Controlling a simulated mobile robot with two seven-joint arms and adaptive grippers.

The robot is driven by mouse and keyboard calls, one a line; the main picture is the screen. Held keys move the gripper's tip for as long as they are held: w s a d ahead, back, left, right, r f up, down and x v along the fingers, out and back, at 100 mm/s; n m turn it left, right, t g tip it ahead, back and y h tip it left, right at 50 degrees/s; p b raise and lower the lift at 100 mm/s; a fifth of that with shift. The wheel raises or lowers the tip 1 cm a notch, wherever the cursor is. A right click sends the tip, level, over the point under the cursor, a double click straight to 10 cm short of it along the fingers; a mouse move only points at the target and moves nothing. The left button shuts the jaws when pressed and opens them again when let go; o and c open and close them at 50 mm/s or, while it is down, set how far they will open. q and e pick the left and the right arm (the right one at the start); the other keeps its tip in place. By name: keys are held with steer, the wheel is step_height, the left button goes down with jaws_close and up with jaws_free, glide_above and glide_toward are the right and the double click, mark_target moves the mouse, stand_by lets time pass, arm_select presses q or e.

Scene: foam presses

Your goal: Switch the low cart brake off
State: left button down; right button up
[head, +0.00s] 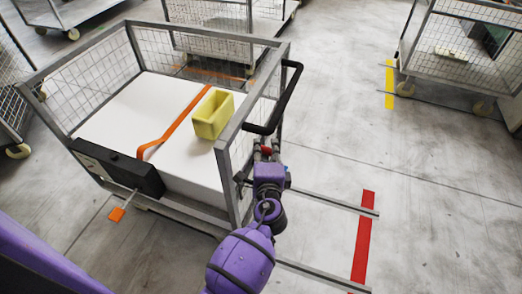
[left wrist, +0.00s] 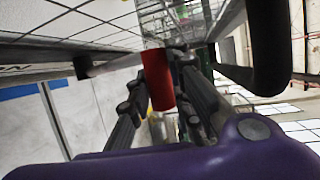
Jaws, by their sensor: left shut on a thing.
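The low cart (head: 232,185) is a grey frame with wire mesh sides. A black push handle (head: 292,95) stands at its right end. A small red grip (head: 266,150) is at that end, below the handle; it shows as a red cylinder in the left wrist view (left wrist: 158,80). My left gripper (head: 265,157) is shut on the red grip, with one dark finger on each side of it in the left wrist view (left wrist: 165,95). What the grip is mounted on is mostly hidden. My right gripper is not in view.
The cart holds a white block (head: 125,110), a yellow bin (head: 213,114) and an orange strap (head: 180,120). A black box (head: 118,169) with an orange-tipped rod (head: 117,214) is on its front side. Other carts stand behind. Floor right of the cart is clear, with a red strip (head: 363,235).

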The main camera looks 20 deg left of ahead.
arm_select(q)
steer(key=w+f+b, duration=0.2)
steer(key=w+b, duration=0.2)
steer(key=w, duration=0.6)
steer(key=shift+d, duration=0.25)
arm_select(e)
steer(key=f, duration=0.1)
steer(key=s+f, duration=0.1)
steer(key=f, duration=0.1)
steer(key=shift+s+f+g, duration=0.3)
arm_select(q)
steer(key=shift+f+g, duration=0.15)
steer(key=shift+g, duration=0.15)
steer(key=c, duration=1.8)
jaws_free()
steer(key=shift+o, duration=1.1)
steer(key=shift+r, duration=0.2)
